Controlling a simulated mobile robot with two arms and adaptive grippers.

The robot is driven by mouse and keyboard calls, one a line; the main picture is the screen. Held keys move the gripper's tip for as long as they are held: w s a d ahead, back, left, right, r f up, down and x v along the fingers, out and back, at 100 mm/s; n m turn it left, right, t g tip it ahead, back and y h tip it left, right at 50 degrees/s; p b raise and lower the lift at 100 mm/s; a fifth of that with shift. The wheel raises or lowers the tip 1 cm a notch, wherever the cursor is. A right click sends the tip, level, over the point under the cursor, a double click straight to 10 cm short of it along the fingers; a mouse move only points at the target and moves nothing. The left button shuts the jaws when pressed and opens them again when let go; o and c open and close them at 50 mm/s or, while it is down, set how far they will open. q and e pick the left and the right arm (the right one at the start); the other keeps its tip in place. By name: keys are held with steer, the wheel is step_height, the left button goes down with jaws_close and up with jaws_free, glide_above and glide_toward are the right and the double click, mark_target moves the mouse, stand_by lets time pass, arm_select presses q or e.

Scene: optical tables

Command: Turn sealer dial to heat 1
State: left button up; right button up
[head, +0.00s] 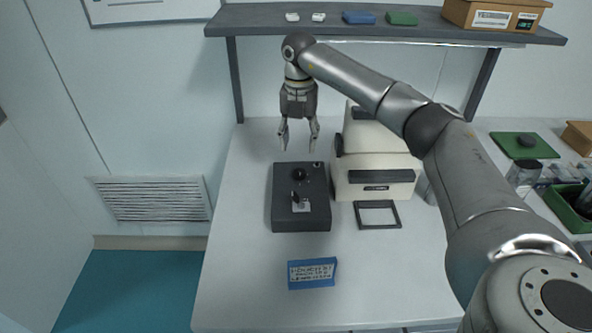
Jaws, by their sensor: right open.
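A dark box (284,215) lies on the white table, with a round black knob (299,174) near its back and a lever or switch on a light plate (300,204) nearer its front. A cream machine (374,188) with dark trim stands to its right, partly hidden behind my right arm. A dark knob (338,146) shows on its left side. I cannot tell which knob is the sealer dial, and no heat marks are readable. My right gripper (299,149) points down, open and empty, above and behind the dark box. My left gripper is out of view.
A blue sign (312,273) with small text stands near the front. A dark square frame (377,214) lies before the cream machine. A shelf (260,19) holds small blocks and a cardboard box (495,14). A green tray (571,208) is at right. The table's front left is clear.

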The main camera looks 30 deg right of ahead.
mark_target(300, 171)
steer(key=f, duration=0.2)
steer(key=f+p, duration=0.1)
steer(key=f, duration=0.2)
steer(key=f+p, duration=0.1)
steer(key=f, duration=0.2)
steer(key=shift+s+f, duration=0.2)
steer(key=shift+s, duration=0.05)
steer(key=shift+s+f, duration=0.1)
steer(key=shift+f, duration=0.5)
steer(key=c, duration=1)
